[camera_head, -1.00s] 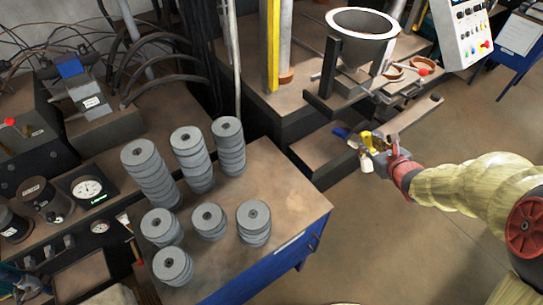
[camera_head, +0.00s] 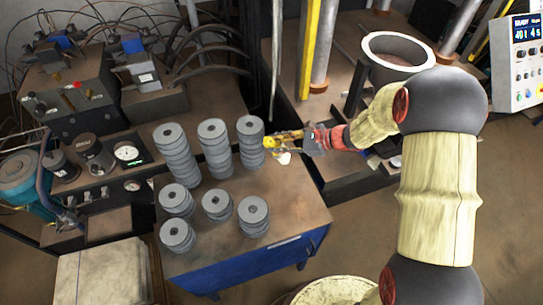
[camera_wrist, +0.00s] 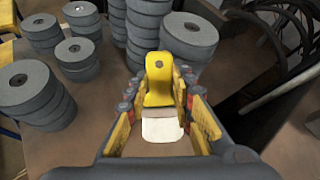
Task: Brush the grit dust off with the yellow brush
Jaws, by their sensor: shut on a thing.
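My gripper (camera_head: 287,140) is shut on the yellow brush (camera_head: 270,142), at the right rear edge of the blue-sided table (camera_head: 290,208). In the wrist view the yellow brush (camera_wrist: 158,82) stands between the finger pads of my gripper (camera_wrist: 165,120), with its pale bristles (camera_wrist: 162,130) toward the camera. Several stacks of grey flap discs (camera_head: 171,145) stand on the brown tabletop. The brush is just right of the tall rear right stack (camera_head: 249,130); I cannot tell whether they touch. Grit dust cannot be told apart from the brown surface.
A press with a round hopper (camera_head: 398,55) and a yellow post (camera_head: 308,45) stands behind and right. A gauge panel (camera_head: 128,153) and cables are left and behind. The tabletop's right front part is bare.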

